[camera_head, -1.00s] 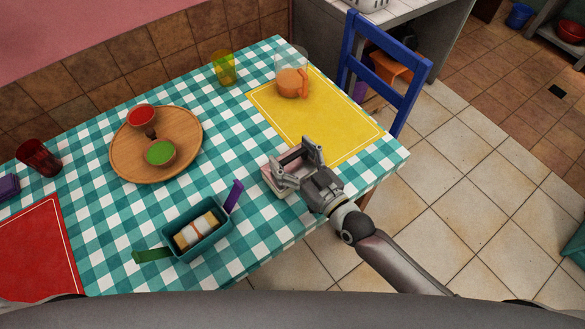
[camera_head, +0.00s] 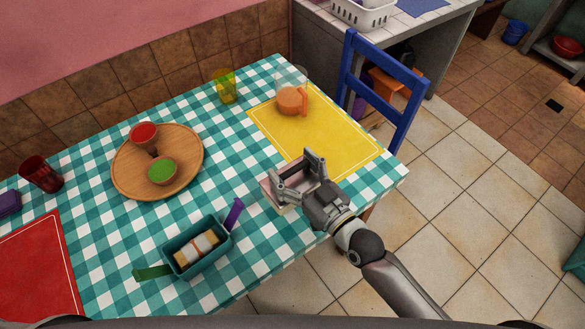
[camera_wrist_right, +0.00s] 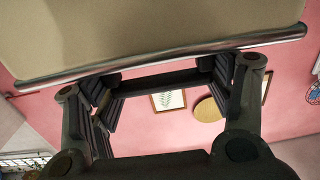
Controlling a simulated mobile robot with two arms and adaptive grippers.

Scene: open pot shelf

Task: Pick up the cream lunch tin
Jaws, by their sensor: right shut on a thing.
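The cream lunch tin (camera_head: 270,196) is near the table's right front edge, just in front of the yellow placemat. It is partly hidden by my right gripper (camera_head: 297,178), whose fingers are shut on it. In the right wrist view, the tin's cream side with a shiny metal rim (camera_wrist_right: 150,35) fills the top, at the tips of the dark fingers (camera_wrist_right: 160,75). I cannot tell whether the tin is resting on the table or slightly above it. My left gripper is not in view.
A teal box (camera_head: 197,247) with wrapped food stands left of the gripper on the checked cloth. A wooden board (camera_head: 190,150) with two bowls is behind it. A jug (camera_head: 291,98) stands on the yellow placemat (camera_head: 320,137). A blue chair (camera_head: 385,75) is at the right.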

